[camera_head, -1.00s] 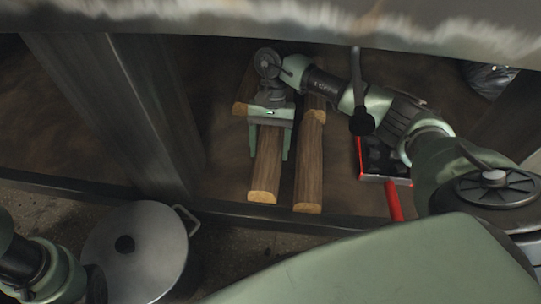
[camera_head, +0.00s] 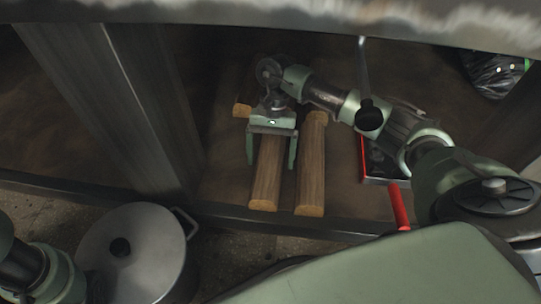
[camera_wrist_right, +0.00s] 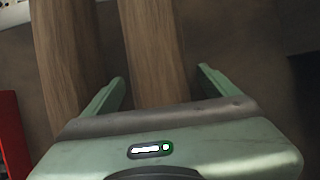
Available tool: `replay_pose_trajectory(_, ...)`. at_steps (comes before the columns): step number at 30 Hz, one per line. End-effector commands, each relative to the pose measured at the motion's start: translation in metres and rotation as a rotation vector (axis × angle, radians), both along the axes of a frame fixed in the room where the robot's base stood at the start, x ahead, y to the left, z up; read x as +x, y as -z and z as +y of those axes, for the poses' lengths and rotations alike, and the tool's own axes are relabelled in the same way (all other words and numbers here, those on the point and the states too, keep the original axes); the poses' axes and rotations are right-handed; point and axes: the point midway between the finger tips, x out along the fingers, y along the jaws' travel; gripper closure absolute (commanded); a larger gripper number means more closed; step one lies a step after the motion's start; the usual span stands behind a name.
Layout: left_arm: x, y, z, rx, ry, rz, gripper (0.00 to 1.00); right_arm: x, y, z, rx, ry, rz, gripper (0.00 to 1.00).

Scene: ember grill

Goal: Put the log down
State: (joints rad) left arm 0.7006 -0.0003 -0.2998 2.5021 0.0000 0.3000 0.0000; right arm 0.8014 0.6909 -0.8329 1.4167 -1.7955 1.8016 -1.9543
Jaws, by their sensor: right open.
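My right gripper (camera_head: 271,166) is open above the left log (camera_head: 267,178) on the low shelf. Its fingers stand on either side of that log, with a gap visible on each side. In the right wrist view the log (camera_wrist_right: 154,50) runs between the open fingers (camera_wrist_right: 160,77). A second log (camera_head: 311,170) lies beside it to the right, roughly parallel, and also shows in the wrist view (camera_wrist_right: 68,55). The end of another log (camera_head: 241,111) shows behind at the left; the rest is hidden by my gripper. My left arm shows at the lower left, its gripper out of frame.
A metal post (camera_head: 115,100) stands left. A lidded pot (camera_head: 135,250) is on the floor. A dark bag (camera_head: 495,75) is at the far right.

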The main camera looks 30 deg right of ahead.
Motion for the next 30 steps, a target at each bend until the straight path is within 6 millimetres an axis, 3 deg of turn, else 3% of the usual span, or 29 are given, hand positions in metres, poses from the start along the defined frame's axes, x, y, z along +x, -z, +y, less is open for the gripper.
replay_pose_trajectory(18,-0.001,-0.072,0.0,0.0,0.0,-0.004,0.64,0.032,-0.102,-0.024,0.0,0.0,-0.001,0.11)
replay_pose_trajectory(30,0.012,-0.071,-0.001,0.0,0.0,0.029,0.64,0.037,-0.112,-0.027,0.0,-0.001,0.0,0.11)
